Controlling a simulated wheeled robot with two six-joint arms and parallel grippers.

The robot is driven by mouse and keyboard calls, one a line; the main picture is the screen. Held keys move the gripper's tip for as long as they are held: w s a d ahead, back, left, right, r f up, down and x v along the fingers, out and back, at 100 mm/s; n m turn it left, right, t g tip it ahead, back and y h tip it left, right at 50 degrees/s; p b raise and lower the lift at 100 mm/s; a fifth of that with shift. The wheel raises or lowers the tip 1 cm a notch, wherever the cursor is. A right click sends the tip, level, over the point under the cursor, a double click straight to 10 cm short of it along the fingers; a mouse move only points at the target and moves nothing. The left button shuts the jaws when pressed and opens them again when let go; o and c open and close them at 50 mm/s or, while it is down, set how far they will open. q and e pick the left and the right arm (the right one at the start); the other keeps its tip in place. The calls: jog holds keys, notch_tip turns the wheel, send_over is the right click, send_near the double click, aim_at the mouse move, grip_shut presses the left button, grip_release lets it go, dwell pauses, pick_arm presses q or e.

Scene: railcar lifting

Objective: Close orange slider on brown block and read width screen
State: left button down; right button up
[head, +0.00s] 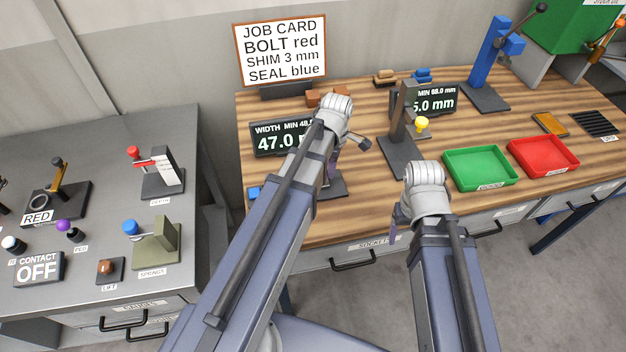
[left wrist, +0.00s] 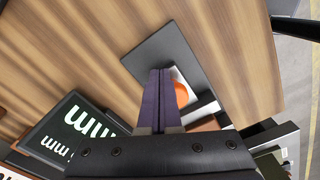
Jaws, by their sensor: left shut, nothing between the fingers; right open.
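The width screen (head: 268,140) stands on the wooden bench in the head view and reads 47.0; my left arm covers its right part. The gauge's dark base plate (head: 332,187) shows beside that arm, but the arm hides most of the gauge. In the left wrist view my left gripper (left wrist: 160,72) is shut and empty over the base plate (left wrist: 150,52). The orange slider (left wrist: 181,94) is partly hidden just right of its fingers; contact is unclear. A brown piece (left wrist: 206,124) shows lower, partly covered. My right gripper (head: 394,224) is open and empty by the bench's front edge.
A second gauge (head: 402,145) with a yellow knob and its own screen (head: 438,101) stands to the right. Green (head: 480,180) and red (head: 560,168) trays lie beyond. The job card (head: 280,50) reads SHIM 3 mm. A grey cabinet with controls is at left.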

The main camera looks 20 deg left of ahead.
pick_arm(q)
jog(key=shift+w+d+r, duration=0.25)
jog(key=shift+w+d, duration=0.1)
jog(key=shift+d, duration=0.2)
notch_tip(320, 180, up, 7)
jog(key=p, duration=0.7)
jog(key=s+d+f+m+b, duration=0.2)
jog(key=s+d+m, duration=0.3)
jog(key=m, duration=0.6)
jog(key=s+d+f+m+y+b, duration=0.1)
jog(key=s+d+f+m+b, duration=0.2)
jog(key=s+d+m, duration=0.3)
jog(key=s+m, duration=0.3)
jog(key=m, duration=0.2)
jog(key=shift+m, duration=0.3)
